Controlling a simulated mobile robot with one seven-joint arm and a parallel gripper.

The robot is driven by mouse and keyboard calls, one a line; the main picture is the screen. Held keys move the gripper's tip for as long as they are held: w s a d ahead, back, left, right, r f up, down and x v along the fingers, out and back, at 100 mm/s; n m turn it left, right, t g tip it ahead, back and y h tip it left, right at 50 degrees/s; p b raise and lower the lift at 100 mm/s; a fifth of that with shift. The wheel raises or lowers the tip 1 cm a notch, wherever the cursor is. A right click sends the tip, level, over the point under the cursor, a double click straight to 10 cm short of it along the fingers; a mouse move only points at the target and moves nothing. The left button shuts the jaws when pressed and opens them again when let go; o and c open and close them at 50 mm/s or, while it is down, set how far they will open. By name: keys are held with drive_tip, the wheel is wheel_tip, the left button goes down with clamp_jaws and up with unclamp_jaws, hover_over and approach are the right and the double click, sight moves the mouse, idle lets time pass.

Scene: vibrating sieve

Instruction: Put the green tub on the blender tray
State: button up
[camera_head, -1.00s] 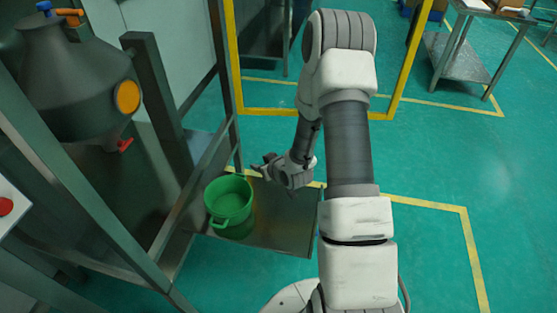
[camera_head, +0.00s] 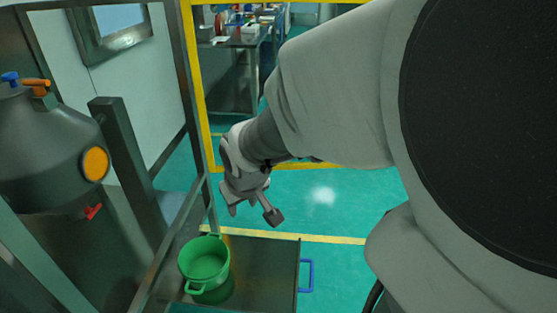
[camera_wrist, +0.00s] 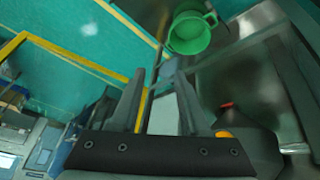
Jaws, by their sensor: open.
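The green tub (camera_head: 207,258) is round, empty-looking and has side handles. It stands upright on a flat dark metal tray (camera_head: 268,262) beside the machine frame. The tub also shows in the wrist view (camera_wrist: 190,36), at the top, beyond the fingers. My gripper (camera_head: 252,212) is open with nothing between its fingers, above and to the right of the tub and apart from it. Its two fingers also show in the wrist view (camera_wrist: 160,80). I cannot tell whether this metal tray is the blender tray.
A grey rounded vessel (camera_head: 40,150) with an orange round cap stands at the left behind metal posts. An upright post (camera_head: 190,110) rises close behind the tub. A blue handle (camera_head: 306,275) is at the tray's right edge. Green floor to the right is free.

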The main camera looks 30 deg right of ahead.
drive_tip(key=s+a+r+y, duration=0.1)
drive_tip(key=s+a+r, duration=0.3)
drive_tip(key=s+r, duration=0.5)
drive_tip(key=s, duration=0.4)
drive_tip(key=shift+s+r+m, duration=0.3)
drive_tip(key=shift+r, duration=0.1)
